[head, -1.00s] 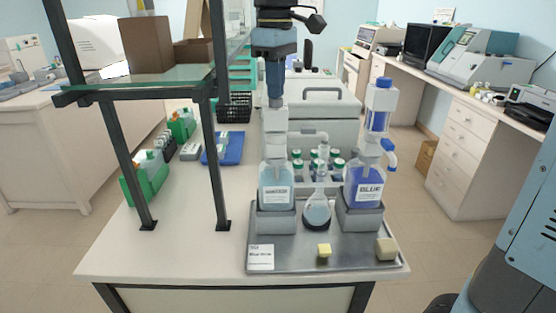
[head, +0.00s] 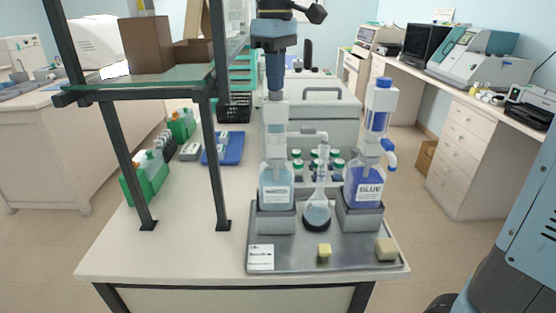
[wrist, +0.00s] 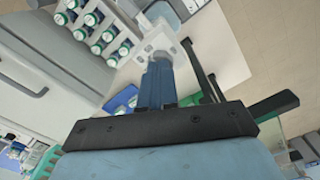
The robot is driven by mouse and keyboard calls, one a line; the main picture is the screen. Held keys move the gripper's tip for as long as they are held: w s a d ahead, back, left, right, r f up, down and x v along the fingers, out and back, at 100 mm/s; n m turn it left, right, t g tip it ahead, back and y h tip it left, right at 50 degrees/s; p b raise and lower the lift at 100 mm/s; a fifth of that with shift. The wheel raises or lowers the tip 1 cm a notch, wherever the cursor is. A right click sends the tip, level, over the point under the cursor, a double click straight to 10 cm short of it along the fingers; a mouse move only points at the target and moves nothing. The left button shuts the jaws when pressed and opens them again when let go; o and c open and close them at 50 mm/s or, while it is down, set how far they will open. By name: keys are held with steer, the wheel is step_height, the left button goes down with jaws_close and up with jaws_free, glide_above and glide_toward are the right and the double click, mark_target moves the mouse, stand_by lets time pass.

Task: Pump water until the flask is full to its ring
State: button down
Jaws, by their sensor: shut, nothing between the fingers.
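The water bottle (head: 276,188) stands upright in a grey holder at the left of the metal tray (head: 285,263). Its tall white pump top (head: 274,120) has a spout reaching right over the flask. The round-bottomed flask (head: 317,211) stands upright between the bottles, with pale blue liquid in its bulb; its ring is too small to make out. My gripper (head: 275,95) is shut and empty, pointing down just above the water pump's top; I cannot tell whether it touches. In the wrist view my shut fingers (wrist: 160,70) point toward the white pump head (wrist: 158,38).
The BLUE bottle (head: 363,187), with its own pump, stands right of the flask. A shelf frame (head: 211,150) stands left; green-capped bottles (head: 316,160) stand behind.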

steer(key=shift+r, duration=2.05)
steer(key=shift+f, duration=0.3)
steer(key=shift+f, duration=0.35)
